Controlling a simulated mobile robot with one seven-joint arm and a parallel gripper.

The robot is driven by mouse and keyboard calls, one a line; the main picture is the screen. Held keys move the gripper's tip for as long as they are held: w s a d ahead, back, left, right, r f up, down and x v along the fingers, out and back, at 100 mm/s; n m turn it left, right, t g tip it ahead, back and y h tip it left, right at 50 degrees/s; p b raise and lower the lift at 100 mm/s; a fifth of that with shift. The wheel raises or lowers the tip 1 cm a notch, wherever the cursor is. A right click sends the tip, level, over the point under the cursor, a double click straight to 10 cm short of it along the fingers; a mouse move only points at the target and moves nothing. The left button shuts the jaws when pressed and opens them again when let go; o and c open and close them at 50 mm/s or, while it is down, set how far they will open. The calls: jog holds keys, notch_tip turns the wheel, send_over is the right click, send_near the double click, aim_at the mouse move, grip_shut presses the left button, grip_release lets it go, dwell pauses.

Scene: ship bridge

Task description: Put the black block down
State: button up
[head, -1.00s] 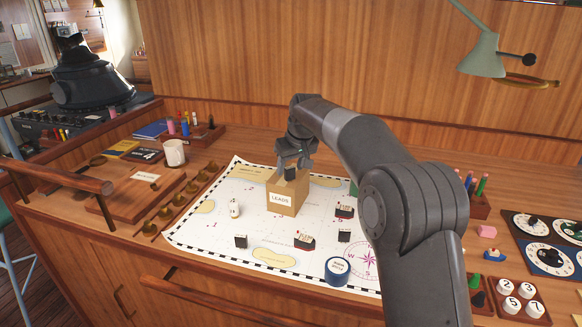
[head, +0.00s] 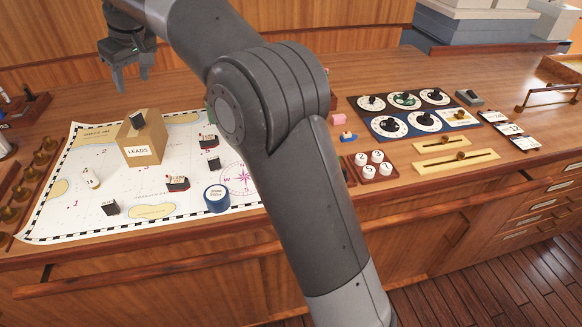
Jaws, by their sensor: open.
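The black block (head: 137,119) rests tilted on top of the tan box marked LEADS (head: 140,157), which stands on the chart (head: 100,175). My gripper (head: 132,84) is open and empty, pointing down. In the picture it is just above the black block, apart from it. Other small dark blocks lie on the chart: one at the lower left (head: 110,208), one right of the box (head: 214,164), and two with pale and red tops, (head: 177,183) and (head: 208,142). My arm hides the chart's right part.
A round blue tin (head: 217,198) and a small white piece (head: 90,177) are on the chart. To the right are dial panels (head: 405,113), numbered white knobs (head: 370,162) and brass slider plates (head: 456,164). Brass knobs (head: 40,160) line the left. Bare wood lies before the sliders.

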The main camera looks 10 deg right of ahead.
jog(key=s+d+r+m+t+h, duration=0.1)
jog(key=s+d+m, duration=0.1)
jog(key=s+d, duration=0.75)
jog(key=s+d+r+m+t+h, duration=0.15)
jog(key=s+d, duration=0.45)
jog(key=d, duration=0.6)
jog(key=s+d+f+m, duration=0.2)
jog(key=s+d+f, duration=0.4)
jog(key=s, duration=0.4)
jog(key=s+d+f+m, duration=0.3)
jog(key=s+d+f, duration=0.3)
jog(key=s, duration=0.5)
jog(key=shift+s+d+f, duration=0.3)
jog(key=shift+d+f, duration=0.1)
jog(key=shift+f, duration=0.1)
jog(key=shift+o, duration=0.5)
jog(key=shift+w+r+m+h, duration=0.1)
jog(key=shift+m+h, duration=0.15)
